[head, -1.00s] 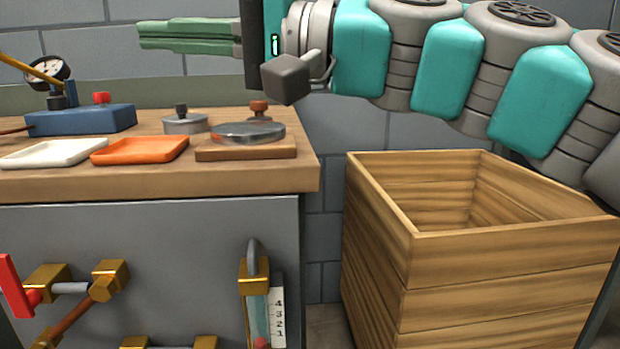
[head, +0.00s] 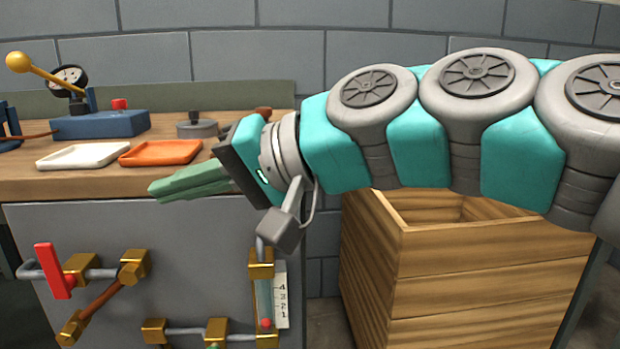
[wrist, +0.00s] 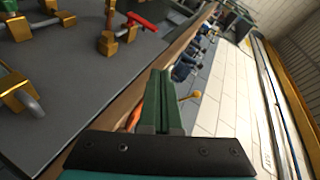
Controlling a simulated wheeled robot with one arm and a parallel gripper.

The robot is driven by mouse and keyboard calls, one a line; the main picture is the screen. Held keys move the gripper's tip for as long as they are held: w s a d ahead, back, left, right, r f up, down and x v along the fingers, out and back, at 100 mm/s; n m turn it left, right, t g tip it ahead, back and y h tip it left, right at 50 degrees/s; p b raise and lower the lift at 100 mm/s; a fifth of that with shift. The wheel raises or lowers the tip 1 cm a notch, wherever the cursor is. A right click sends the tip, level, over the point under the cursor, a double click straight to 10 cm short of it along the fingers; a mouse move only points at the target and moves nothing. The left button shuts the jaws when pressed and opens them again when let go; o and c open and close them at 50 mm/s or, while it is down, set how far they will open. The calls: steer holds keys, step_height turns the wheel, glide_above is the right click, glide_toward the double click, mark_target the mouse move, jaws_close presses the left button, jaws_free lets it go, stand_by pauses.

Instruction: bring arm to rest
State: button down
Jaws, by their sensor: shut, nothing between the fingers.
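My gripper (head: 165,188) has green fingers pressed together and empty. In the head view it points left, in front of the workbench's front edge, with my teal and grey arm reaching in from the right. In the wrist view the closed green fingers (wrist: 163,100) show at the middle. My wrist hides the right part of the bench top.
The wooden bench (head: 60,188) carries a white tray (head: 83,155), an orange tray (head: 160,152), a blue box (head: 100,125) with a gauge, and a grey lidded pot (head: 196,127). Pipes and a red lever (head: 52,271) sit on the front panel. A wooden crate (head: 480,270) stands at right.

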steer(key=s+d+f+g+h+p, duration=0.15)
steer(key=d+f+h, duration=0.35)
steer(key=f, duration=0.5)
steer(key=s+d+f+h+p, duration=0.1)
steer(key=d+f+h+p, duration=0.2)
steer(key=d+f, duration=0.65)
steer(key=s+d+f+m+g+h+p, duration=0.1)
steer(key=s+d+f+h, duration=0.2)
steer(key=s+d+f, duration=0.2)
steer(key=s+d+f+m+g+h+p, duration=0.1)
steer(key=s+d+f+g+h, duration=0.1)
steer(key=s+d+f, duration=0.3)
steer(key=s+d, duration=0.1)
steer(key=d, duration=0.3)
steer(key=shift+s+d+f+h+p, duration=0.15)
steer(key=shift+d+f+h+p, duration=0.15)
steer(key=shift+h+p, duration=0.1)
